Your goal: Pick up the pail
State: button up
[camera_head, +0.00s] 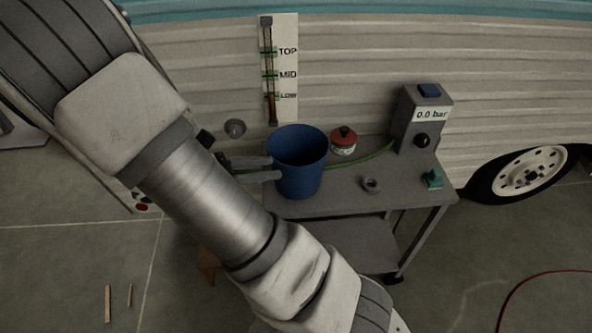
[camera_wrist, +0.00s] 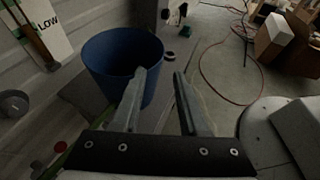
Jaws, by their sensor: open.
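The blue pail (camera_head: 302,175) stands upright on the left part of a grey cart top (camera_head: 345,198) in the head view. It looks open-topped and empty. In the wrist view the pail (camera_wrist: 92,55) is at upper left, with its rim toward me. In the wrist view my gripper (camera_wrist: 160,73) is open with nothing between the fingers. The left finger overlaps the pail's right side in the picture; I cannot tell whether it touches.
A red-topped can (camera_head: 343,142) and a green hose stand close behind the pail's right. The camper wall (camera_head: 370,60) rises behind.

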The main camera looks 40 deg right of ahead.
aim_at(311, 164)
jog(key=b+x, duration=0.3)
jog(key=x, duration=0.9)
jog(key=shift+d+f, duration=0.1)
jog(key=shift+d, duration=0.15)
grip_shut()
jog(key=shift+a+f, duration=0.1)
dwell(0.9)
